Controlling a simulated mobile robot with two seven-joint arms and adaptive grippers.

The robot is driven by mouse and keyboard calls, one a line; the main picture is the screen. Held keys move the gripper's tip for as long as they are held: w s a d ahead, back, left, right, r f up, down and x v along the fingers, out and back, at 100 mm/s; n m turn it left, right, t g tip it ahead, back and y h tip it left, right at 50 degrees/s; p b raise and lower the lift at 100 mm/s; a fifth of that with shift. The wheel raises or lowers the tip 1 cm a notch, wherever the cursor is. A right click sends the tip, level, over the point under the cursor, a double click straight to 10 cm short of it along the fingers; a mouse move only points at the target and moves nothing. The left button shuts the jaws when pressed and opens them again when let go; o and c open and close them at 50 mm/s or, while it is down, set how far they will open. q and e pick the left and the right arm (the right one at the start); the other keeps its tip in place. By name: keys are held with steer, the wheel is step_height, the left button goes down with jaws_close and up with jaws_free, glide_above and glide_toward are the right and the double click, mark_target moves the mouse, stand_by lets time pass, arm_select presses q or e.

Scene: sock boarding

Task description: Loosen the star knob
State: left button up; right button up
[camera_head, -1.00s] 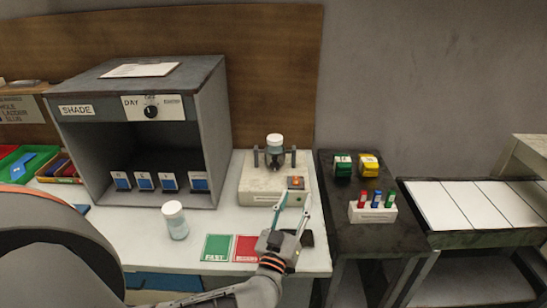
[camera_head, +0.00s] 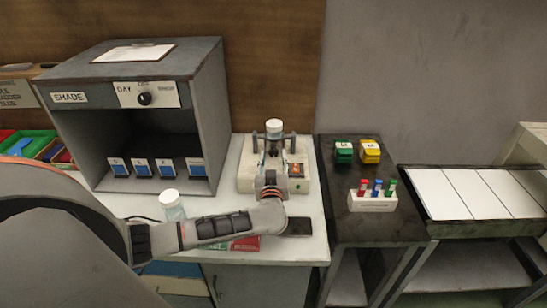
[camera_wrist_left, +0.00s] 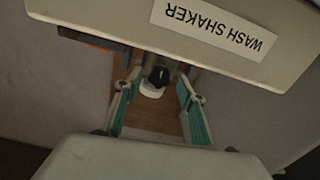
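The wash shaker (camera_head: 246,180) stands on the white bench, with a white-capped jar (camera_head: 274,126) upright in its clamp. My left gripper (camera_head: 272,156) is in front of the clamp and hides the knob in the head view. In the left wrist view the dark star knob (camera_wrist_left: 158,75) shows between and beyond my open teal-padded fingers (camera_wrist_left: 158,86). A white round part (camera_wrist_left: 152,91) shows beside the knob. I see no finger touching the knob. My right gripper is not in view.
The shade cabinet (camera_head: 205,95) stands left of the shaker. Another white-capped jar (camera_head: 170,200) is on the bench behind my forearm. Green and red cards (camera_head: 246,244) lie partly under the arm. A dark side table (camera_head: 350,225) carries a vial rack (camera_head: 372,204) and two small boxes.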

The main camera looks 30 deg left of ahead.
arm_select(q)
steer(key=shift+w+a, duration=0.1)
steer(key=shift+w, duration=0.1)
steer(key=c, duration=1.1)
